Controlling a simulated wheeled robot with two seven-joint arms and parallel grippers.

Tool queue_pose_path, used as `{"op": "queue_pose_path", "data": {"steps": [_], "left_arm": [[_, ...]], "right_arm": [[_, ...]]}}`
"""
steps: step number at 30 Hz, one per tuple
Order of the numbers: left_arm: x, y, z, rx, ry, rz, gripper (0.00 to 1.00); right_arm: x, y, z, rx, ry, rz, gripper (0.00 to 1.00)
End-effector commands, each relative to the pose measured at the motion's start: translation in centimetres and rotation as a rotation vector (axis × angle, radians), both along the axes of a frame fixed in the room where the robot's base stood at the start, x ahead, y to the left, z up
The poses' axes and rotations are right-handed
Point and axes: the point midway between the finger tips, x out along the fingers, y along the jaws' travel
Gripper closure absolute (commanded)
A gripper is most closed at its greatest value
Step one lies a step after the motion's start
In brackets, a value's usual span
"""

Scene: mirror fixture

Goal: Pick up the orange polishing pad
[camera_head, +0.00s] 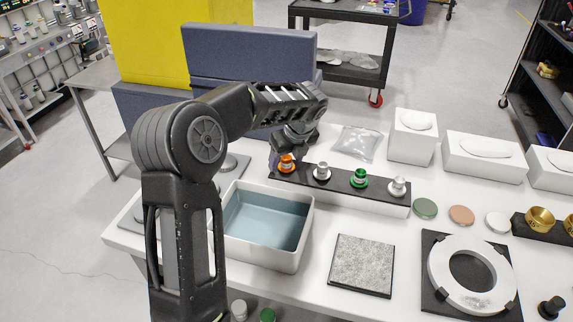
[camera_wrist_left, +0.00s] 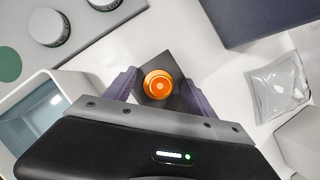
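The orange polishing pad (camera_head: 286,163), a round piece with a knob-like top, stands at the left end of a black-topped rack (camera_head: 341,187). White and green pieces of like shape stand beside it on the rack. My left gripper (camera_head: 284,154) is right at the orange piece, pointing down. In the left wrist view the orange pad (camera_wrist_left: 158,85) lies between the two parted fingers of my left gripper (camera_wrist_left: 159,90), with a gap showing on each side. I cannot tell how far down the fingers reach. My right gripper is not in view.
A clear bag (camera_head: 358,143) lies behind the rack. Flat green (camera_head: 425,208), peach (camera_head: 461,214) and white discs (camera_head: 497,222) lie to the right. A ring fixture (camera_head: 436,262) sits at front right.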

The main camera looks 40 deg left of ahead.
Motion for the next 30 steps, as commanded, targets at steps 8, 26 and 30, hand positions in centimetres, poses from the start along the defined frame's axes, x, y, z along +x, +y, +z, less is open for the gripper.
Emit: {"op": "queue_pose_path", "data": {"steps": [8, 26, 30], "left_arm": [[0.0, 0.0, 0.01, 0.0, 0.0, 0.0, 0.59], [0.01, 0.01, 0.05, 0.001, 0.0, 0.0, 0.93], [0.08, 0.03, 0.59, 0.001, -0.003, 0.0, 0.93]], "right_arm": [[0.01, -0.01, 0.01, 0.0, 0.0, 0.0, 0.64], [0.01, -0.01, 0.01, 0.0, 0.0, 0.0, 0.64], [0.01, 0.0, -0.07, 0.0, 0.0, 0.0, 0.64]]}}
